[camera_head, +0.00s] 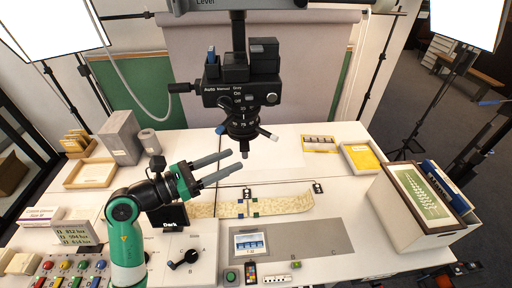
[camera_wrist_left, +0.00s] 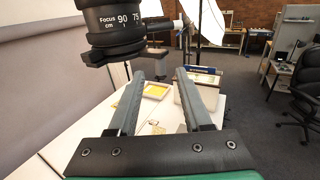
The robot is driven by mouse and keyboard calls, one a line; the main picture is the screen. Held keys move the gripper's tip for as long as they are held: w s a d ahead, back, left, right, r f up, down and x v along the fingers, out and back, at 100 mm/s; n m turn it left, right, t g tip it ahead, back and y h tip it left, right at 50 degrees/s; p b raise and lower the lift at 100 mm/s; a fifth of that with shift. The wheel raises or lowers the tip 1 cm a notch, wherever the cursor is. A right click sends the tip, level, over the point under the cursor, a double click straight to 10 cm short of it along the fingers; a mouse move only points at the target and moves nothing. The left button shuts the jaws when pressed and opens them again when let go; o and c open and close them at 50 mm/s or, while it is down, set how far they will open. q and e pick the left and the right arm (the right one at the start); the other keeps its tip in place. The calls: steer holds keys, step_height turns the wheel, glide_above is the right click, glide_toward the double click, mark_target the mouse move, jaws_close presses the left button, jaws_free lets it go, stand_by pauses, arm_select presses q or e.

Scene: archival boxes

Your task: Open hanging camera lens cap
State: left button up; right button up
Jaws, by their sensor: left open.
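The hanging camera (camera_head: 240,93) is a black body on a vertical column, with its lens (camera_head: 243,124) pointing down over the table. A blue-tipped tab and a white-tipped tab stick out beside the lens, and a small grey piece (camera_head: 246,153) shows below it. I cannot tell which part is the cap. My left gripper (camera_head: 235,161) is open and empty, its fingers pointing right, just below and left of the lens. In the left wrist view, the lens barrel (camera_wrist_left: 112,32) hangs above and left of the open fingers (camera_wrist_left: 160,74), apart from them. My right gripper is not in view.
A patterned strip (camera_head: 285,204) lies on the white table below. A grey mat (camera_head: 310,240) with small items is in front. A box with a framed picture (camera_head: 419,193) stands at right, grey boxes (camera_head: 119,137) at left. Light stands flank the table.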

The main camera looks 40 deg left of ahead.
mark_target(241, 139)
arm_select(q)
steer(key=x, duration=0.8)
steer(key=shift+p, duration=0.4)
jaws_close()
stand_by(0.7)
